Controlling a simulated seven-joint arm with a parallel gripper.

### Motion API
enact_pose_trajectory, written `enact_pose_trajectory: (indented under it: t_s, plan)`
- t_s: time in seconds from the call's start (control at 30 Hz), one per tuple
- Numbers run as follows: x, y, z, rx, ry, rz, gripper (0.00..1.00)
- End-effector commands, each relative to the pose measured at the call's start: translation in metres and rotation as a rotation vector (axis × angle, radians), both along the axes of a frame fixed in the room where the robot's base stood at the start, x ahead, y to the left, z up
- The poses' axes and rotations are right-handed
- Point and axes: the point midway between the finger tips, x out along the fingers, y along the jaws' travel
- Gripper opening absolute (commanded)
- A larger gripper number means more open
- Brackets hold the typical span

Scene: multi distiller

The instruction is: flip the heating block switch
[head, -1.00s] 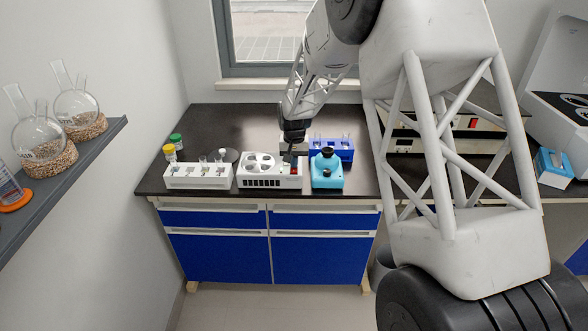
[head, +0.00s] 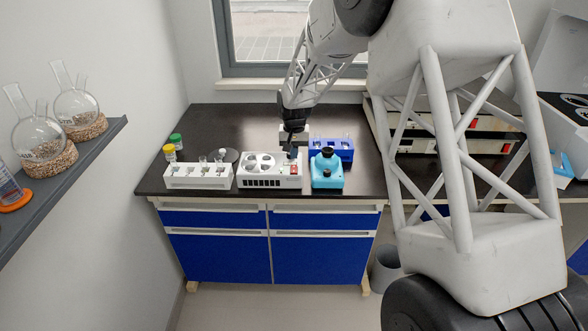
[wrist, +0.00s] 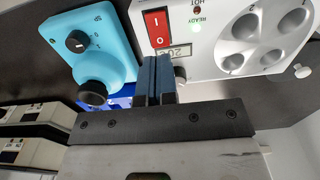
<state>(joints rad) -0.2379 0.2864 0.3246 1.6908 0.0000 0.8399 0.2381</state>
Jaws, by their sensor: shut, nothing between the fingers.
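The white heating block (head: 270,182) stands on the dark bench, with round wells on its top. In the wrist view the heating block (wrist: 205,45) fills the upper right. Its red rocker switch (wrist: 157,27), marked I and O, is beside a small display (wrist: 172,53). The switch also shows small in the head view (head: 294,170). My gripper (wrist: 154,76) is shut and empty, with its blue-grey fingertips just below the switch in the wrist view. In the head view my gripper (head: 292,153) is over the block's right end. I cannot tell whether it touches.
A cyan stirrer-like device (head: 326,176) with black knobs stands close to the block's right. A blue rack (head: 340,155) with glassware is behind it. A white tube rack (head: 198,182) stands left, with yellow-capped (head: 169,153) and green-capped (head: 176,140) bottles behind. The bench's back left is clear.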

Motion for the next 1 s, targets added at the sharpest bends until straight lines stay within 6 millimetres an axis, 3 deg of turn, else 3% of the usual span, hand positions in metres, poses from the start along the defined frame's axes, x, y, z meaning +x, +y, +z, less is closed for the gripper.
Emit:
enact_pose_trajectory:
  t_s: [0.5, 1.0]
  plan:
    - [0.0, 0.0, 0.028, 0.0, -0.001, 0.0, 0.0]
    - [0.0, 0.0, 0.03, 0.0, 0.0, 0.0, 0.0]
